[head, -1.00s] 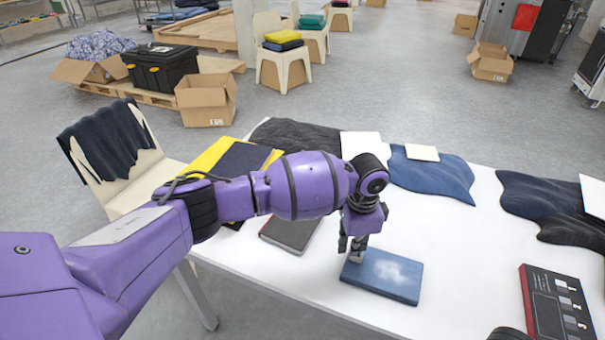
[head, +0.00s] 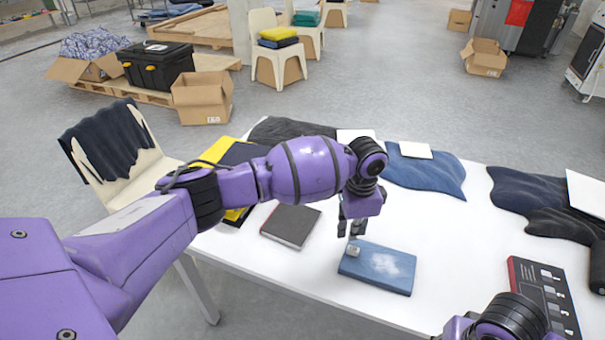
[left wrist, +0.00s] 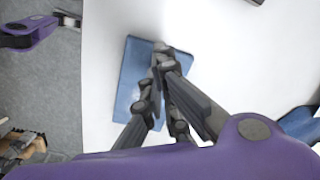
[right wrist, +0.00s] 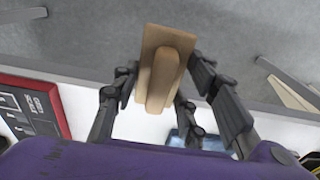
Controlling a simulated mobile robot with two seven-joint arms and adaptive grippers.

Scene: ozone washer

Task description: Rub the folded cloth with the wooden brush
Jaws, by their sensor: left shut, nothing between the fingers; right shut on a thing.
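The folded cloth (head: 385,272) is a flat blue rectangle with a pale worn patch, lying on the white table; it also shows in the left wrist view (left wrist: 132,85). My left gripper (head: 352,232) is shut and empty, just above the cloth's far left corner. In the head view only my right arm shows, at lower right.
On the white table (head: 290,265) lie a dark book (head: 290,226), a dark control panel (head: 545,300) with a red edge, and blue (head: 428,172) and dark garments (head: 525,190). Bare table surrounds the folded cloth. A draped chair (head: 120,150) stands at left.

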